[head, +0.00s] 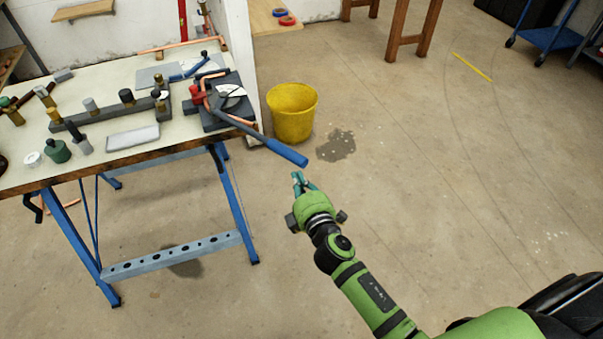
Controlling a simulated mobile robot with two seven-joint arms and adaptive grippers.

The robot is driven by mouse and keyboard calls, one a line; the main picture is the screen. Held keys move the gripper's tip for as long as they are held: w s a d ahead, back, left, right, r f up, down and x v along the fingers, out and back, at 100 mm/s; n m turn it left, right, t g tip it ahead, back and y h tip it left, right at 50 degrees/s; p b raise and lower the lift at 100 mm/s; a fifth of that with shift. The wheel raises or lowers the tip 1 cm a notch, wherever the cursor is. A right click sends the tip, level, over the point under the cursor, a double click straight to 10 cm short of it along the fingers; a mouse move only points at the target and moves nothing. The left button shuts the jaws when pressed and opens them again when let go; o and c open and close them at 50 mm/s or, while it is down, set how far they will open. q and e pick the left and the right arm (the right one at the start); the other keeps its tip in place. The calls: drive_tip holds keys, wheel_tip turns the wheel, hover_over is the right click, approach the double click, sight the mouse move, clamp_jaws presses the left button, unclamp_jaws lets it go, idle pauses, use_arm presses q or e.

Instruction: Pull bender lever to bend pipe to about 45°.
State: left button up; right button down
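The pipe bender (217,100) stands at the right end of the workbench, with a white dial and a red part on its dark base. A copper pipe (207,91) sits in it. Its lever (285,150) has a blue handle and sticks out past the bench's right edge toward the lower right. My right gripper (299,179) is just below the handle's end and looks apart from it. Its fingers are small and partly hidden by the wrist, so I cannot tell their opening. My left gripper is not in view.
The workbench (105,89) on blue trestle legs carries several fittings, bottles and a grey block. A yellow bucket (291,112) stands on the floor behind the lever. A dark stain (336,145) marks the floor.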

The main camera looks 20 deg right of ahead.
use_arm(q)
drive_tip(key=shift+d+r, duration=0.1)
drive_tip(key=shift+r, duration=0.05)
use_arm(e)
drive_tip(key=shift+w+d+f, duration=0.1)
drive_tip(key=shift+w+d, duration=0.35)
drive_tip(key=shift+d, duration=0.05)
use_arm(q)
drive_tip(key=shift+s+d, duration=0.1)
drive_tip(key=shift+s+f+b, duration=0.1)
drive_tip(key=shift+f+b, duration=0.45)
use_arm(e)
drive_tip(key=w+d+n+y, duration=0.3)
drive_tip(key=w+d+y, duration=0.2)
drive_tip(key=d, duration=0.8)
drive_tip(key=shift+w+r+n+g, duration=0.3)
drive_tip(key=shift+w+n+g, duration=0.1)
drive_tip(key=shift+w, duration=0.3)
drive_tip(key=shift+d, duration=0.1)
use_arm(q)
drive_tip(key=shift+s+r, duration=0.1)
